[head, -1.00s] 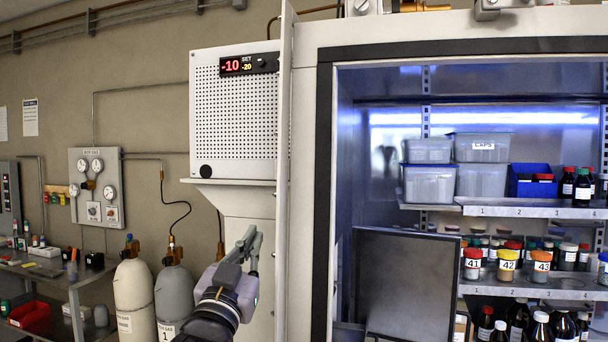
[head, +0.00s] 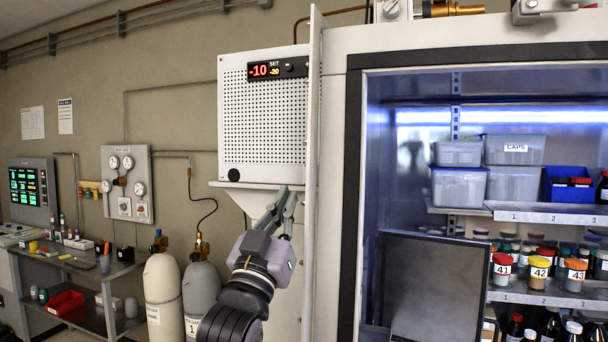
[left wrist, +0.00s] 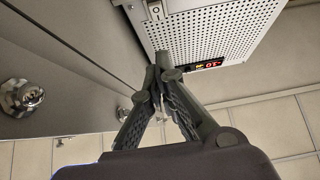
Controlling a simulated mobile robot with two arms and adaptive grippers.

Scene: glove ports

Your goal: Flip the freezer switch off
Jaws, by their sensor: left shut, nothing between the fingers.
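My left gripper (head: 284,198) is shut and empty, pointing up just under the unit, beside the open door's edge. In the left wrist view its fingertips (left wrist: 162,68) meet below the plate, apparently apart from it. My right gripper is out of view.
The freezer door's edge (head: 312,200) stands close to the right of my left gripper. The open freezer shows shelves of bottles and bins (head: 460,185). Gas cylinders (head: 163,292) stand at lower left, with a gauge panel (head: 127,185) on the wall behind.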

